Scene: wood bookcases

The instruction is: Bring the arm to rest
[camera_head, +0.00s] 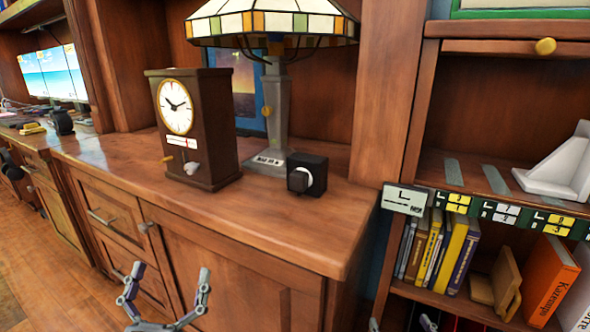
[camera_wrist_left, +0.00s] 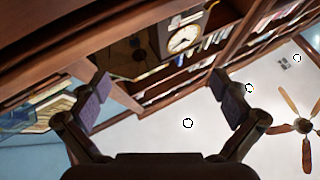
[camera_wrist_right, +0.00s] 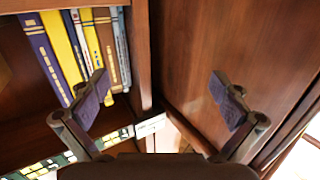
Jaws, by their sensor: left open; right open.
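My left gripper (camera_head: 167,280) is open and empty in front of the wooden cabinet's (camera_head: 226,262) doors, below its top. In the left wrist view my left gripper (camera_wrist_left: 161,88) has its fingers wide apart with nothing between them. My right gripper (camera_head: 401,323) shows only its fingertips at the bottom edge of the head view, below the bookcase shelf. In the right wrist view my right gripper (camera_wrist_right: 158,90) is open and empty, with books (camera_wrist_right: 75,50) beyond its left finger and a wooden panel (camera_wrist_right: 205,45) beyond its right.
A clock (camera_head: 195,130), a stained-glass lamp (camera_head: 275,105) and a small black box (camera_head: 307,174) stand on the cabinet top. The right bookcase holds books (camera_head: 437,250), a white bookend (camera_head: 558,165) and shelf-edge labels (camera_head: 500,212). Floor (camera_head: 60,265) shows at lower left.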

